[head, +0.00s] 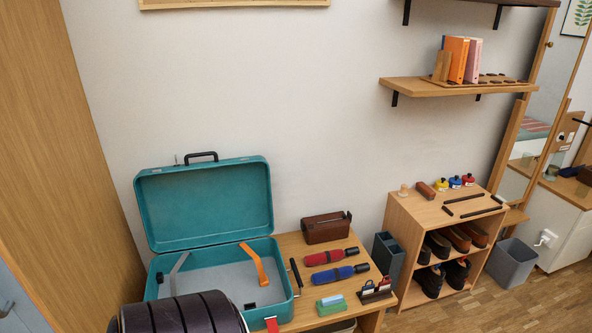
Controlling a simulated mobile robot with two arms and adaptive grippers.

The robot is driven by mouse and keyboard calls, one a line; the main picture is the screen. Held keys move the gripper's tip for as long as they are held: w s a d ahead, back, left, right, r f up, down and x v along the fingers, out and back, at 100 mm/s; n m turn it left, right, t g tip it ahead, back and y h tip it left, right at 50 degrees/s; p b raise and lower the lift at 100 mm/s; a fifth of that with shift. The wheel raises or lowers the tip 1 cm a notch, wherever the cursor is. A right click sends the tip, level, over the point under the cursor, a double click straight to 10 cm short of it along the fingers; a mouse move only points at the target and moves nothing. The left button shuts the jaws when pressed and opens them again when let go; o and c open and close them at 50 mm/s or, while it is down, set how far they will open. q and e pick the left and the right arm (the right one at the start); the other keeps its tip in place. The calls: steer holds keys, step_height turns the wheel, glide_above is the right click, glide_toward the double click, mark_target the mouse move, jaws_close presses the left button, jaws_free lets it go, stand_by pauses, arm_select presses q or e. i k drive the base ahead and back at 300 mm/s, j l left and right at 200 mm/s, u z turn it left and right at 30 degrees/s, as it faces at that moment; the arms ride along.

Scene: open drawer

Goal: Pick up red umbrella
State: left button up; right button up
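The red umbrella (330,257) is folded and lies on the wooden table (311,318), right of the open teal suitcase (287,286). Its dark handle end points right. A folded blue umbrella (338,274) lies just in front of it, roughly parallel and apart from it. Nothing covers the red umbrella. Neither of my grippers shows in the head view.
A brown box (326,228) stands behind the umbrellas. A thin black object (296,275) lies between suitcase and umbrellas. Small green and blue blocks (331,304) and a dark holder (376,290) are in front. A dark ribbed shape (180,314) covers the suitcase's front.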

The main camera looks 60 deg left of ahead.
mark_target(338, 254)
steer(key=j+u, duration=0.15)
steer(key=u, duration=1.4)
steer(key=k+j, duration=0.05)
